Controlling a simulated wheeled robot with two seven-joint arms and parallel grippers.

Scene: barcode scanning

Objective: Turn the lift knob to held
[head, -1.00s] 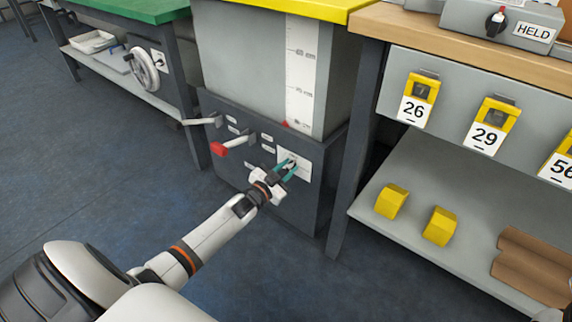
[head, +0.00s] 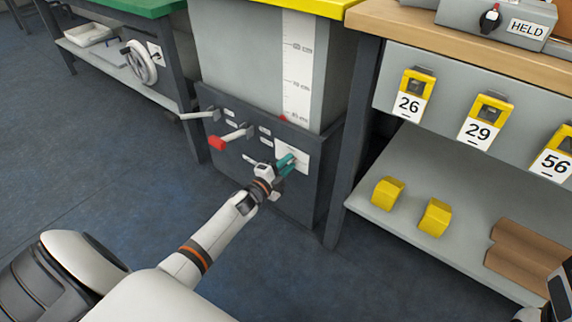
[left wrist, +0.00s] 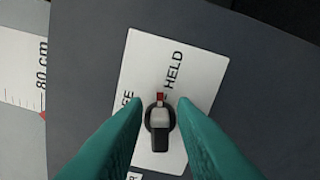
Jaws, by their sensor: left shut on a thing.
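The lift knob (left wrist: 159,122) is a dark knob with a pale top and a red mark, on a white plate (left wrist: 205,75) on the lift's dark front panel (head: 313,190). The red mark points up in the left wrist view, close to the lower end of the word HELD. Another word at its left is partly hidden by a finger. My left gripper (head: 287,161), with teal fingers, is shut on the knob, one finger on each side in the left wrist view (left wrist: 160,112). In the head view the fingers hide the knob.
Left of the plate, a red-ended lever (head: 217,143) and a dark-ended lever (head: 173,116) stick out from the panel. A workbench (head: 420,28) with numbered yellow holders stands at the right. On it is a grey box (head: 465,18) with another knob and a HELD label.

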